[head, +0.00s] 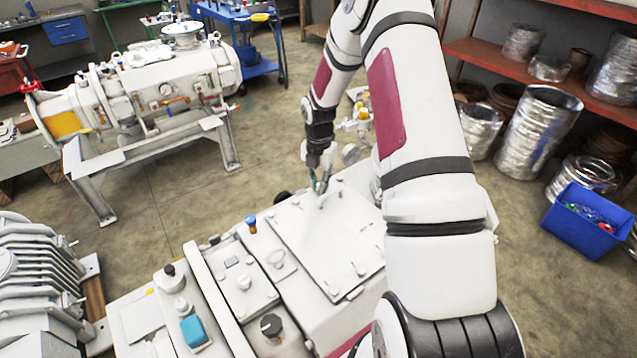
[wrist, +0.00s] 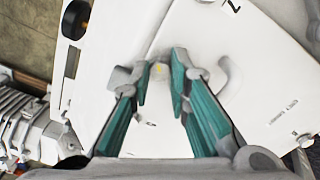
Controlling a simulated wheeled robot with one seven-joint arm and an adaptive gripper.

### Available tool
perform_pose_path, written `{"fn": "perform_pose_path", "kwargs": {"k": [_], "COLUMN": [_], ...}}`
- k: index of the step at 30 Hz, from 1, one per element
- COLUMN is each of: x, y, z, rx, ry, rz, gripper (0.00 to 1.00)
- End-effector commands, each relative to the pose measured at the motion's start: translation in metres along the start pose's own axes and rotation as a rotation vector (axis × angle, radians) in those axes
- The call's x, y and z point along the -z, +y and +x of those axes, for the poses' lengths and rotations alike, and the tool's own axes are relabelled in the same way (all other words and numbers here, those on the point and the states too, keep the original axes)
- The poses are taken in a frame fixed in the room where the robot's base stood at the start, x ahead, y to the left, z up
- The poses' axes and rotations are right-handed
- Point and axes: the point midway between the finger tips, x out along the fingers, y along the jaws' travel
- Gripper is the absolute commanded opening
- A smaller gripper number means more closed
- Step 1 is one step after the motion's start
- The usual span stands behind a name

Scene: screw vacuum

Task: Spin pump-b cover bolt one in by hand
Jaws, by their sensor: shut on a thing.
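The pump cover (head: 322,238) is a flat pale plate on top of the white machine in front of me, with several small bolts along its edges. It also fills much of the wrist view (wrist: 225,40). My gripper (head: 320,186) points down at the cover's far edge. In the wrist view its teal-padded fingers (wrist: 159,78) close around a small grey bolt (wrist: 158,69) with a yellowish mark on its head. The bolt stands at the cover. Its thread is hidden, so I cannot tell how deep it sits.
A control box (head: 240,283) with knobs adjoins the cover. Another pump on a stand (head: 160,90) is at the back left. A blue crate (head: 590,225) and metal ducts (head: 535,125) are at the right.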

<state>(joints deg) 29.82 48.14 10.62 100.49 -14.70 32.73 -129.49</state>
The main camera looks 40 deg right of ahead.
Motion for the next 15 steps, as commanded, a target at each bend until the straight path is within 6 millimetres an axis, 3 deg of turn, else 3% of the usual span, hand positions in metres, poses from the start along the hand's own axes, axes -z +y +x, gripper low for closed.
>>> {"fn": "perform_pose_path", "kwargs": {"k": [15], "x": [-0.0007], "y": [-0.0002], "z": [-0.0002], "rx": [-0.001], "ry": [-0.001], "rz": [0.487], "gripper": [0.00]}}
